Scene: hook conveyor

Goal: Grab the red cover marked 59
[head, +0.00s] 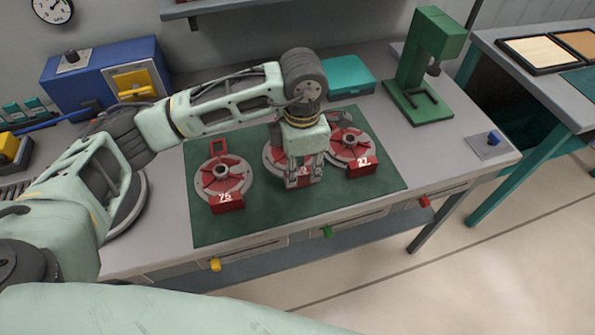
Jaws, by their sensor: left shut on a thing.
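Three red and grey round covers lie in a row on the green mat (230,228). The left cover (222,180) has a tag reading 75, and the right cover (350,145) has a tag reading 27. The middle cover (272,158) is mostly hidden behind my left gripper (304,180), and its number is too covered to read surely. My left gripper points down and is shut on this middle cover, at its front near the tag. My right gripper is not in view.
A green press (421,70) and a teal box (350,77) stand at the back of the bench. A blue box with a yellow part (108,72) stands back left. The front of the mat is clear. Another table (545,80) is at the right.

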